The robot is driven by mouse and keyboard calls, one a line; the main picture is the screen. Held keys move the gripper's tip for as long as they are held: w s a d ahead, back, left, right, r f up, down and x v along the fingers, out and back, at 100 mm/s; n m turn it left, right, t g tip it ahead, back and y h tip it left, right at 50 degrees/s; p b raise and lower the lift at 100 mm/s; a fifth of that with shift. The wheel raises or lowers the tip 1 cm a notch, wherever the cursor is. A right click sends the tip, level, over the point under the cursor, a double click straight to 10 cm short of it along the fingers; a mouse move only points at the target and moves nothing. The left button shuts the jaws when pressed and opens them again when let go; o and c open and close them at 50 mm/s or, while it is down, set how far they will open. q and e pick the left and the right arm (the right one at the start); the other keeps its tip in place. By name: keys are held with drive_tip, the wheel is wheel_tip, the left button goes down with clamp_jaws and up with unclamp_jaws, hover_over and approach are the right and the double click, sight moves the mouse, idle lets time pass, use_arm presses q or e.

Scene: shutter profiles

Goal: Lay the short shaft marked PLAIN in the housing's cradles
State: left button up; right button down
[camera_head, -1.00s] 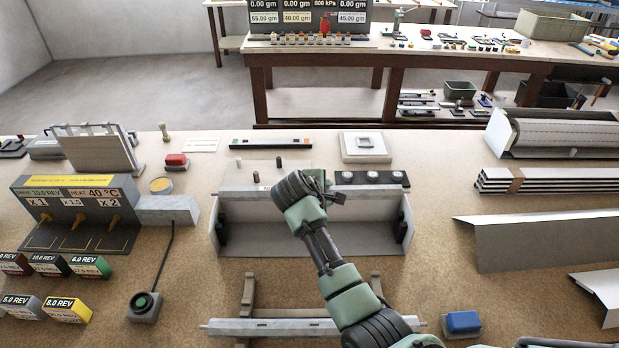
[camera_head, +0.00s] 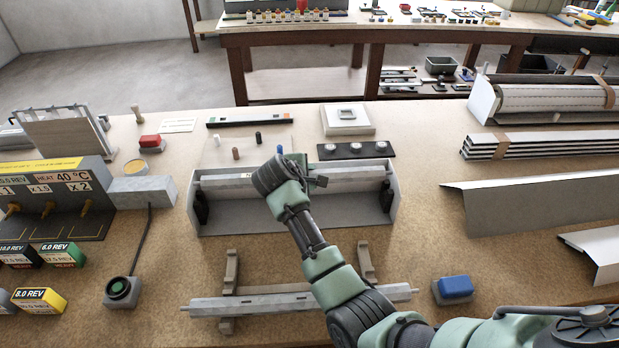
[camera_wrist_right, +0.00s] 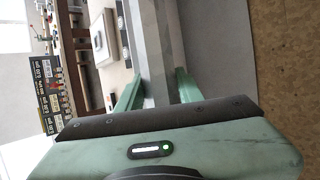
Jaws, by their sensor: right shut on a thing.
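The housing (camera_head: 350,212) is a pale open trough at the middle of the bench, with dark cradles (camera_head: 201,207) at its two ends. In the right wrist view the green fingers (camera_wrist_right: 157,88) are shut on the grey shaft (camera_wrist_right: 150,45). My left gripper is not in view.
A longer grey shaft (camera_head: 245,303) lies across wooden stands (camera_head: 231,270) in front of the housing. Small pegs (camera_head: 236,153) and a dark strip (camera_head: 355,150) stand behind the housing.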

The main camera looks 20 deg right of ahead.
drive_tip(key=shift+f+b, duration=2)
drive_tip(key=shift+f, duration=1.55)
drive_tip(key=shift+f, duration=0.4)
drive_tip(key=c, duration=0.8)
unclamp_jaws()
drive_tip(key=shift+c, duration=0.2)
drive_tip(key=shift+f, duration=0.1)
